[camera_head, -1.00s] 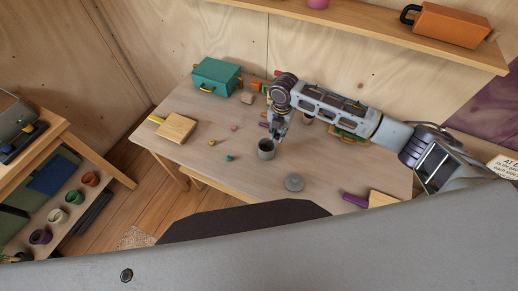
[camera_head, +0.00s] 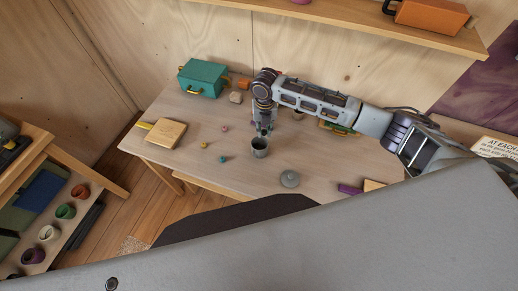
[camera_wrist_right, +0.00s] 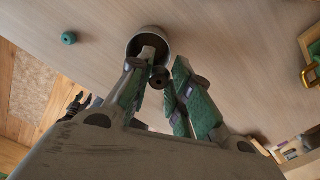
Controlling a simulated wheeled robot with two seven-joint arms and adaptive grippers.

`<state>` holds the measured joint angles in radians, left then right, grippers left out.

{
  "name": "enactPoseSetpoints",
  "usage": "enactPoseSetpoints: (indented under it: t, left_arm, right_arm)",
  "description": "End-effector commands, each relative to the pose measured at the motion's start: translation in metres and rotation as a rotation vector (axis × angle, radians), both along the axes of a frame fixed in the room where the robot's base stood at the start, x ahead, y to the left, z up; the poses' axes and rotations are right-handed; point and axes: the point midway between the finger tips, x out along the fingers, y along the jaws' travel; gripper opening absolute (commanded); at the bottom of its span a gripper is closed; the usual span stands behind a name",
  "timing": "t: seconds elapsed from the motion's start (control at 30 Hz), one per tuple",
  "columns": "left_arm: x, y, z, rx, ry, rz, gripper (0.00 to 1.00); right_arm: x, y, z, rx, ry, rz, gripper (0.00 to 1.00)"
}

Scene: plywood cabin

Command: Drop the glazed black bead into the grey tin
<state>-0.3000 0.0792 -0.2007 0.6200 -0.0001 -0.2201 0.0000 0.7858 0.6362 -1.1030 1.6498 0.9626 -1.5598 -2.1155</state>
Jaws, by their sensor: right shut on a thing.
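The grey tin (camera_head: 259,150) stands upright and open on the table. It also shows in the right wrist view (camera_wrist_right: 134,47). My right gripper (camera_head: 264,131) is at the tin's far rim, pointing down. In the right wrist view, my right gripper (camera_wrist_right: 160,84) is shut on the small, dark, round glazed black bead (camera_wrist_right: 159,76), which lies over the near edge of the tin's mouth in that picture. The bead's height above the rim is hard to tell. My left gripper is not in view.
A grey lid (camera_head: 290,179) lies right of the tin. Small yellow (camera_head: 204,145), pink (camera_head: 225,128) and teal (camera_head: 221,159) beads lie left of it. A wooden box (camera_head: 166,133) and a teal case (camera_head: 203,78) stand farther left.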

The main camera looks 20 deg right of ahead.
Motion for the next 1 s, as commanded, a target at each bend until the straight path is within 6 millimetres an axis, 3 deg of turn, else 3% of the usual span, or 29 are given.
enactPoseSetpoints:
  t: [0.63,1.0]
  left_arm:
    - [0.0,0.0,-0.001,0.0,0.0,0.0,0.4]
    - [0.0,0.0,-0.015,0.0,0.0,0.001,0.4]
  right_arm:
    - [0.0,0.0,-0.002,0.0,0.0,0.031,0.07]
    - [0.0,0.0,-0.016,0.0,0.0,0.03,0.07]
